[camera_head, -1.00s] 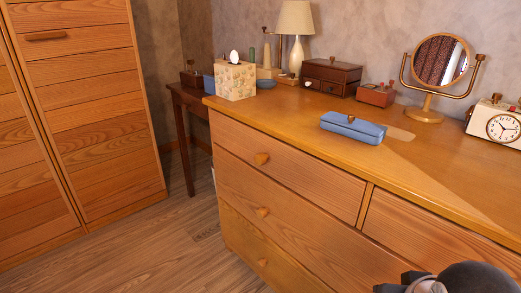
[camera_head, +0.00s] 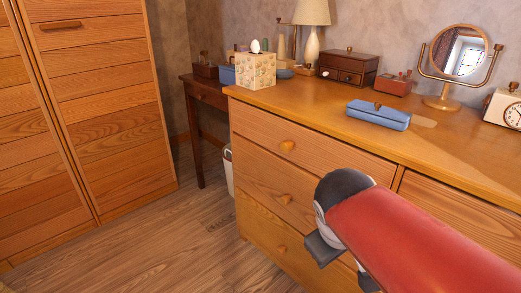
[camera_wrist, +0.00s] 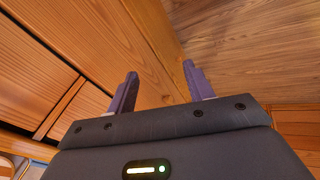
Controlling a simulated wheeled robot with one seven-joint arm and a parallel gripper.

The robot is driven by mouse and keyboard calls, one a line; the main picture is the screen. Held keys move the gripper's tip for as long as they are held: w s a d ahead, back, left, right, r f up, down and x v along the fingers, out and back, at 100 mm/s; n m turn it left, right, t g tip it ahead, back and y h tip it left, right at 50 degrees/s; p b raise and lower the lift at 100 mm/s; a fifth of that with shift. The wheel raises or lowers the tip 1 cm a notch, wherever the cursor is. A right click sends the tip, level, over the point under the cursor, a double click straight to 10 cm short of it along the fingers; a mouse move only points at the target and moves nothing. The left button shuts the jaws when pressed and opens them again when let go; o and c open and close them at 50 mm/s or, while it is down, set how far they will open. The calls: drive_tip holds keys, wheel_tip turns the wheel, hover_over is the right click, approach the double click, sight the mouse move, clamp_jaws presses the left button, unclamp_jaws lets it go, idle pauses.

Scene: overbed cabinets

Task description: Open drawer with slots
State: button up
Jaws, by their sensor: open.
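A wooden dresser (camera_head: 460,141) stands at the right, with round wooden knobs on its left column of drawers. Its top left drawer (camera_head: 330,150), middle left drawer (camera_head: 262,187) and bottom left drawer (camera_head: 262,231) all look shut. I cannot see slots on any of these fronts. A small dark wooden box (camera_head: 347,68) with little drawers stands on top, also shut. My gripper (camera_head: 343,262) is in front of the dresser's lower drawers, apart from the knobs. In the wrist view my gripper (camera_wrist: 160,75) is open and empty; its two fingers are apart.
A blue case (camera_head: 379,116), a round mirror (camera_head: 459,52), a clock (camera_head: 509,108) and a tissue box (camera_head: 256,71) stand on the dresser top. A tall wooden cabinet (camera_head: 105,95) is at the left. The wooden floor (camera_head: 150,235) between is clear.

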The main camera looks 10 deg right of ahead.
drive_tip(key=w+d+n+h+b, duration=0.1)
drive_tip(key=w+d+n+h, duration=0.1)
drive_tip(key=w+n+h, duration=0.5)
drive_tip(key=n+t+h+b, duration=0.3)
drive_tip(key=n+t+h, duration=0.3)
drive_tip(key=n, duration=0.5)
approach(284, 147)
drive_tip(key=w+d+y, duration=0.1)
drive_tip(key=d, duration=0.2)
drive_tip(key=shift+t, duration=0.4)
drive_tip(key=x, duration=0.7)
drive_tip(key=shift+w+r, duration=0.1)
drive_tip(key=shift+w, duration=0.2)
clamp_jaws()
